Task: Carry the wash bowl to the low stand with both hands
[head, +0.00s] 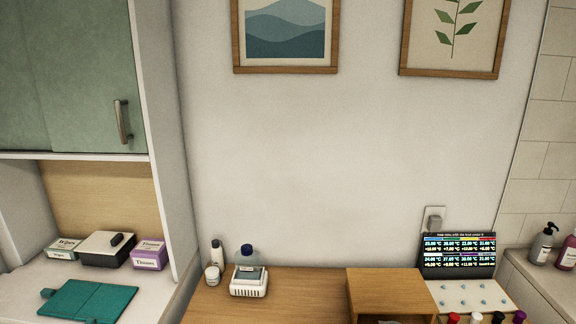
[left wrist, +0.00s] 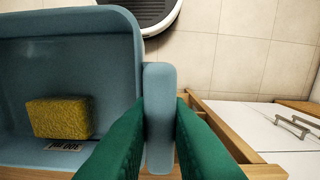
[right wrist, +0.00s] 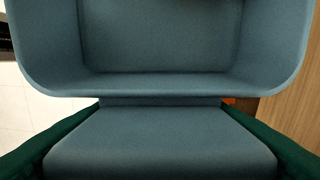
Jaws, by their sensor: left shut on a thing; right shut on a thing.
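The wash bowl is a blue-grey tub; in the left wrist view its rim and inside (left wrist: 75,62) fill the left side, and a yellow sponge (left wrist: 60,118) lies in it. My left gripper (left wrist: 160,105) is shut on the bowl's flat handle, one green finger on each side. In the right wrist view the bowl (right wrist: 160,85) fills the top. My right gripper (right wrist: 160,108) is shut on the opposite handle, its green fingers at both lower edges. The head view shows neither bowl nor grippers. I cannot pick out the low stand for certain.
Wooden bars (left wrist: 222,128) run below and right of the left handle, beside white drawers (left wrist: 275,135). Tiled floor (left wrist: 225,50) shows beyond the bowl. The head view has a wooden counter (head: 310,283) with bottles, a wooden box (head: 390,290) and a display (head: 458,256).

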